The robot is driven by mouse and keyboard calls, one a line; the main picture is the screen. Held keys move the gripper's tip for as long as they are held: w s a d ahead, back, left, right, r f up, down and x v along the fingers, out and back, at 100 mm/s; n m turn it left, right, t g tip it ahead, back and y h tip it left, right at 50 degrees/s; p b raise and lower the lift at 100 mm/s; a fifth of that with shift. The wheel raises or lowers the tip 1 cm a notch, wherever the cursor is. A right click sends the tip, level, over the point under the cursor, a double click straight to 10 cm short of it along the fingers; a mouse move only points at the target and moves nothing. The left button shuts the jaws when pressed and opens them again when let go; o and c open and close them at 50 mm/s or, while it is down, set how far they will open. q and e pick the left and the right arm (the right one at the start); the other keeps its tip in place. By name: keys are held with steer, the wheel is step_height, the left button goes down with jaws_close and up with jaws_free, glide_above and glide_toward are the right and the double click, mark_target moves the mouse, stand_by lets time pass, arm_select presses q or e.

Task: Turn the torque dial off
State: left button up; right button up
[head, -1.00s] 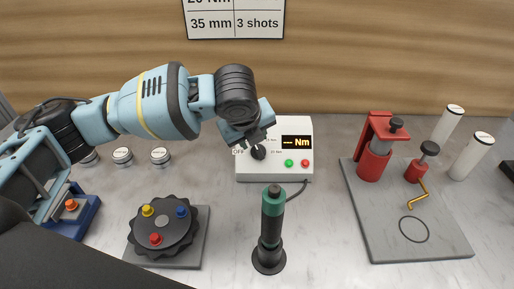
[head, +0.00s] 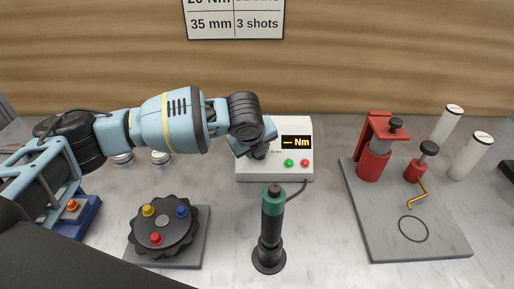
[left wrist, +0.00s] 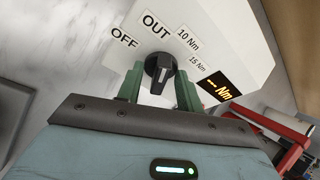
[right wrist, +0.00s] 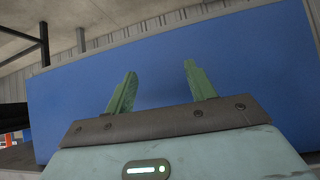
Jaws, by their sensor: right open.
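The white torque controller box (head: 273,173) stands at the back middle, with a lit display (head: 296,142) reading dashes and "Nm". Its black dial (left wrist: 158,73) shows in the left wrist view, with OFF, OUT, 10 Nm and 15 Nm labels around it. The knob's bar runs roughly up and down there, its upper end toward the OUT side; I cannot tell its exact setting. My left gripper (head: 259,152) is at the dial, its green fingers on either side of the knob, apparently with small gaps. My right gripper (right wrist: 155,85) is open and empty, outside the head view.
A green and black screwdriver (head: 271,229) stands upright in front of the box. A black round fixture (head: 163,231) with coloured knobs is at front left. A grey plate (head: 440,241) with red tools lies right. A blue surface (right wrist: 230,60) fills the right wrist view.

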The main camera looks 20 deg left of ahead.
arm_select(q)
jaws_close()
steer(key=shift+n, duration=0.4)
steer(key=n, duration=0.2)
steer(key=n+t+h, duration=0.1)
steer(key=n, duration=0.2)
steer(key=shift+s+f, duration=0.15)
steer(key=shift+s, duration=0.05)
steer(key=n+t, duration=0.1)
steer(key=n, duration=0.2)
steer(key=n+t, duration=0.1)
steer(key=n, duration=0.2)
steer(key=shift+s+f, duration=0.1)
stand_by(0.5)
jaws_free()
